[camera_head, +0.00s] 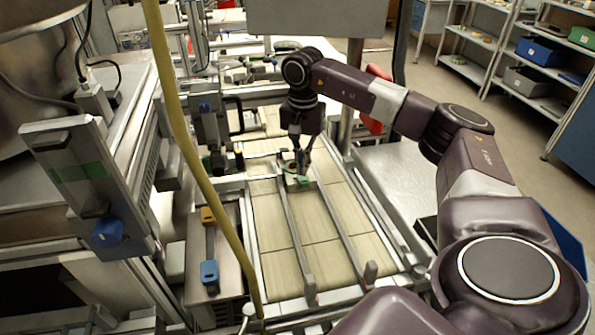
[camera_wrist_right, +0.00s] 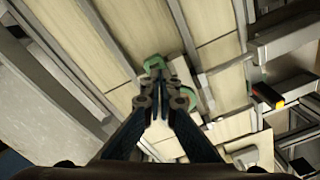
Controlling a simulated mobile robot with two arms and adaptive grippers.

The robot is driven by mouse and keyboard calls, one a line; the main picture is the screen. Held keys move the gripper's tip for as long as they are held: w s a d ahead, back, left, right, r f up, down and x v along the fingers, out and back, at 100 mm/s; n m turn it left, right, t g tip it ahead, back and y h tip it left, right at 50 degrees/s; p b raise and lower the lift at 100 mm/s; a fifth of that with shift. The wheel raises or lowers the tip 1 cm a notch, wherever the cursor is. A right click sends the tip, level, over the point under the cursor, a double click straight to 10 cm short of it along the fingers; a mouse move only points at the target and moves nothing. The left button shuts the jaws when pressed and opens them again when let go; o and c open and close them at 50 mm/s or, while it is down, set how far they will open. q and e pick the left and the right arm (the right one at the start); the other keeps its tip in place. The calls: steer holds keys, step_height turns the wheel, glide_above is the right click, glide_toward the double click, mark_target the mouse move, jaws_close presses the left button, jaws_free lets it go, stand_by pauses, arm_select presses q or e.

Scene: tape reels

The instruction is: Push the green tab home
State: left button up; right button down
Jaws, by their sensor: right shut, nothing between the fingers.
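The green tab (camera_head: 304,181) sits on a small pale block between two metal rails on the conveyor. In the right wrist view the tab (camera_wrist_right: 154,62) shows just beyond my fingertips. My right gripper (camera_head: 299,172) points down over the block, shut and empty. In the wrist view its fingertips (camera_wrist_right: 156,76) are together, close to the tab; I cannot tell if they touch it. A curved green part (camera_wrist_right: 191,98) lies beside the block, partly hidden by the fingers. My left gripper is not in view.
The conveyor (camera_head: 280,240) is clear towards me between its rails. A yellow hose (camera_head: 180,120) hangs on the left. A metal plate with orange and blue parts (camera_head: 209,250) stands left of the conveyor.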

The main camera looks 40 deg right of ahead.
steer(key=shift+f+b, duration=0.55)
steer(key=shift+f, duration=0.45)
stand_by(0.3)
stand_by(0.9)
steer(key=shift+r+p, duration=0.4)
steer(key=shift+p, duration=0.15)
step_height(320, 180, up, 6)
steer(key=p, duration=0.4)
steer(key=shift+r+p, duration=0.1)
steer(key=shift+p, duration=0.3)
